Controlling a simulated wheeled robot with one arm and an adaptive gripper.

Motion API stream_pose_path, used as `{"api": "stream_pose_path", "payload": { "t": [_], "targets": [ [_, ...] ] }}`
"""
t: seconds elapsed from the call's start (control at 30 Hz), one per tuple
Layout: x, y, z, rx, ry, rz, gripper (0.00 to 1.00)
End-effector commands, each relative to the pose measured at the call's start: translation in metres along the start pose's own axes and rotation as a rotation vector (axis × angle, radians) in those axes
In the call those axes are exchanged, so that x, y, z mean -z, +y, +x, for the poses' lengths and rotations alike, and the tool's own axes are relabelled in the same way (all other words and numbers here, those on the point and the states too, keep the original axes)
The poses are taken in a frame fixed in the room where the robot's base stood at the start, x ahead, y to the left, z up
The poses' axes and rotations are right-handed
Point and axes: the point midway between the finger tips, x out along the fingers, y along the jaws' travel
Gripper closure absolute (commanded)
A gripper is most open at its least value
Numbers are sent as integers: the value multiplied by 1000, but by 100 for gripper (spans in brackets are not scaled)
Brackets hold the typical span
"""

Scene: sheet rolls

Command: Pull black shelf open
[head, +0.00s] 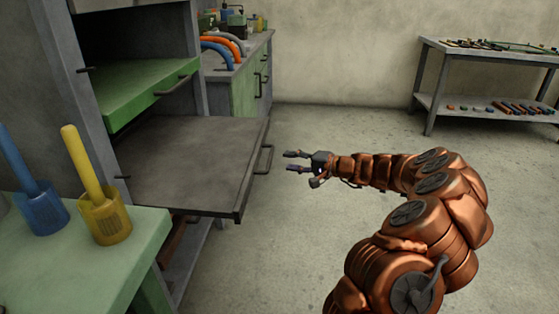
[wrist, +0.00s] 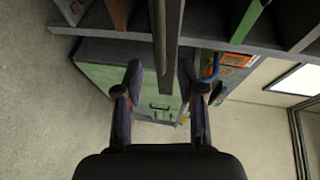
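The black shelf (head: 185,165) is a flat dark grey panel sticking far out of the grey cabinet in the head view. Its bar handle (head: 264,160) is on its right front edge. My gripper (head: 288,161) is just right of the handle, pointing left at it, with a small gap between. Its two fingers are spread and nothing is held. In the wrist view my gripper (wrist: 162,95) is also open. A dark upright bar, apparently the shelf seen edge-on (wrist: 168,35), shows between and beyond the fingers.
A green shelf (head: 150,97) with its own handle sits above the black one. A green table (head: 90,255) with blue and yellow holders is at the front left. A grey rack (head: 485,90) stands at the back right. The floor between is clear.

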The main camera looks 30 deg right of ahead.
Motion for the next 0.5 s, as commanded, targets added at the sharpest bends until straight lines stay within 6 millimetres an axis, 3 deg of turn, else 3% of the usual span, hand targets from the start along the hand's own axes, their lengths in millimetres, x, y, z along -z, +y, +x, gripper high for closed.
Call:
{"api": "stream_pose_path", "payload": {
  "t": [0.2,0.5],
  "targets": [
    [0,-1,-28,2,1,-1,61],
    [0,0,-36,1,-2,0,61]
  ]
}}
